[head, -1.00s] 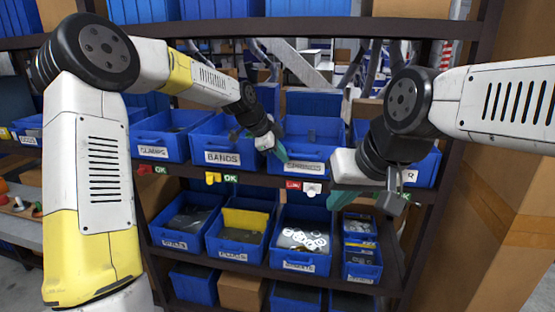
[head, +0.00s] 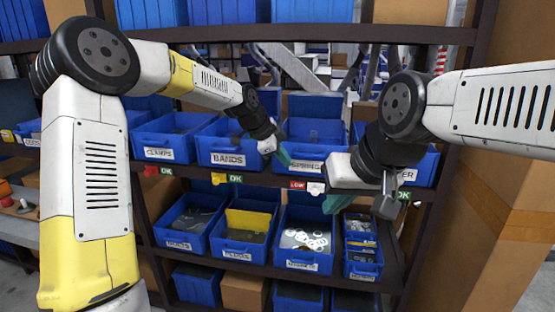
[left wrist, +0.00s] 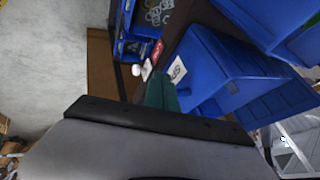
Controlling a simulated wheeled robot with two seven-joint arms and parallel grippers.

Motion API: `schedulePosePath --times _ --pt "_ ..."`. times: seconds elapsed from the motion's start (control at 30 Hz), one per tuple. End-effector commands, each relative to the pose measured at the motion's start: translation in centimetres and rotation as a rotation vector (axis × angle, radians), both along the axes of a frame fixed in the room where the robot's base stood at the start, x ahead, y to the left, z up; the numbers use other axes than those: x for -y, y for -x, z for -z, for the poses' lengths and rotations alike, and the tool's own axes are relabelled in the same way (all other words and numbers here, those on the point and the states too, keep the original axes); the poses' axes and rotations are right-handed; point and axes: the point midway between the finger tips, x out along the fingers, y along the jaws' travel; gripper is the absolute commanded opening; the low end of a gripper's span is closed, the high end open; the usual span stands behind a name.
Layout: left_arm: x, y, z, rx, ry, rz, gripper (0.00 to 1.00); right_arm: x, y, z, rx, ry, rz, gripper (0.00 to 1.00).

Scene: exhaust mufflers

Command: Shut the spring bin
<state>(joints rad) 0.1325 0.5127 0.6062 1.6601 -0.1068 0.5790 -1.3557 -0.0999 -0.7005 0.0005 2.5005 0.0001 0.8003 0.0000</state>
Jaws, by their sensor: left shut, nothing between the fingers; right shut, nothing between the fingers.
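The spring bin (head: 306,166) is a blue bin on the middle shelf, its front label partly covered by my left gripper. A blue lid panel (head: 314,106) stands raised at its back, and the bin's top is open. My left gripper (head: 284,156), with teal fingers, is shut and empty at the left end of the bin's front; whether it touches is unclear. In the left wrist view the teal fingers (left wrist: 161,92) are beside the bin's white label (left wrist: 178,69). My right gripper (head: 338,203) is shut, lower and to the right, its fingers partly hidden by its wrist.
The bands bin (head: 228,160) and clamps bin (head: 159,154) stand to the left on the same shelf. A red tag (head: 297,185) and a white piece (head: 316,188) sit on the shelf edge below. More blue bins, including one of washers (head: 304,266), fill the shelf beneath.

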Motion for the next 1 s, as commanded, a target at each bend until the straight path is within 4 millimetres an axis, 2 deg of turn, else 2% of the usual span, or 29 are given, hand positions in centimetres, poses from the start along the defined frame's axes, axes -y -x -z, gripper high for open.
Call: schedulePosePath --times 0.5,0.73,0.87,1.0 --pt "-4.2 2.6 -6.5 0.004 -0.001 -0.005 0.0 0.0 0.0 0.0 0.0 0.0 0.0 0.0" --pt "-5.1 4.0 -7.7 -0.009 -0.012 -0.031 0.0 0.0 0.0 0.0 0.0 0.0 0.0 0.0" --pt "-6.8 6.9 -8.1 -0.055 -0.042 -0.161 0.0 0.0 0.0 0.0 0.0 0.0 0.0 0.0" --pt "-10.5 12.0 -8.7 -0.123 -0.049 -0.426 0.0 0.0 0.0 0.0 0.0 0.0 0.0 0.0"
